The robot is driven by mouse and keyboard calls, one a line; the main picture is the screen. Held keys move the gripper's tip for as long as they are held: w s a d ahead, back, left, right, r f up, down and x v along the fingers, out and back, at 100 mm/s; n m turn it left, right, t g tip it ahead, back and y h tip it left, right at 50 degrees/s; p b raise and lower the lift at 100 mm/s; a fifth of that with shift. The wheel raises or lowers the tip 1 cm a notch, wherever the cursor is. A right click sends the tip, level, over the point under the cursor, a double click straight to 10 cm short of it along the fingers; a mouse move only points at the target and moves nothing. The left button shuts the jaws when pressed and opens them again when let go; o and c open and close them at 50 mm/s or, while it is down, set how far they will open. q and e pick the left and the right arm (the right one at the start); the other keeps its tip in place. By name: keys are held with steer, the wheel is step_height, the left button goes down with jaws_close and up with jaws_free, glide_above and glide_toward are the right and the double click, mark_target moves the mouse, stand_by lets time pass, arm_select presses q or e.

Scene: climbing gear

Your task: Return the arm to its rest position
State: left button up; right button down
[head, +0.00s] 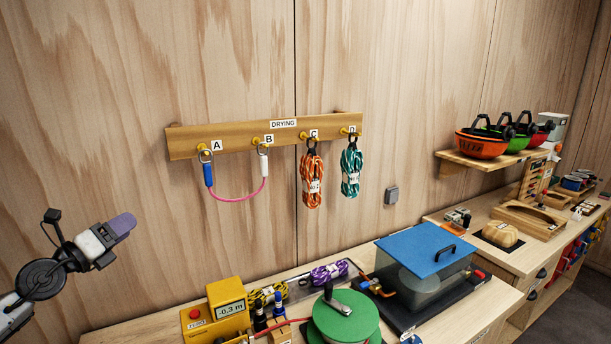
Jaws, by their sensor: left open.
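My left gripper (122,226) shows at the left edge of the head view, on an arm coming in from the lower left. It is open, with nothing seen in it, and stands apart from the wall rack and the bench. My right gripper is not in view. A wooden drying rack (240,143) on the wall has hooks A to D. A pink cord with a blue end (209,175) and a white end hangs between hooks A and B. An orange rope bundle (312,180) hangs at C and a teal rope bundle (350,173) at D.
The bench below holds a yellow meter box (225,318), a green reel (345,322), a purple rope bundle (329,272) and a blue-lidded clear box (425,250). A shelf (480,160) with helmets is at right. The wall space between my left gripper and the rack is free.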

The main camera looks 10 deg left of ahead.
arm_select(q)
steer(key=s+d+r+n+t+y, duration=0.25)
steer(key=r+n+y, duration=0.25)
steer(key=n+y, duration=0.35)
steer(key=s+d+r+n+t+y, duration=0.1)
steer(key=s+r+n+t+y, duration=0.2)
steer(key=r+n+y, duration=0.55)
steer(key=s+d+f+n+g+h, duration=0.35)
steer(key=d+f, duration=0.25)
steer(key=f, duration=0.5)
steer(key=s+d+f+n+g+h, duration=0.25)
steer(key=s+d+f+g, duration=0.25)
steer(key=f, duration=0.7)
steer(key=s+d+f+n+g+h, duration=0.2)
steer(key=s+d+f+n+g, duration=0.3)
steer(key=f, duration=0.6)
steer(key=s+d+f+n+g+h, duration=0.15)
steer(key=s+d+f+g, duration=0.25)
steer(key=s+f, duration=0.75)
steer(key=s+d+f+g+h, duration=0.2)
steer(key=s+d+f+g, duration=0.15)
steer(key=s+f, duration=0.8)
steer(key=w+p+v, duration=0.2)
steer(key=p+v, duration=0.9)
steer(key=p, duration=0.1)
steer(key=w+r+p+v, duration=0.1)
steer(key=w+p+v, duration=0.2)
steer(key=p+v, duration=0.9)
steer(key=shift+d+r, duration=0.3)
steer(key=shift+r, duration=0.05)
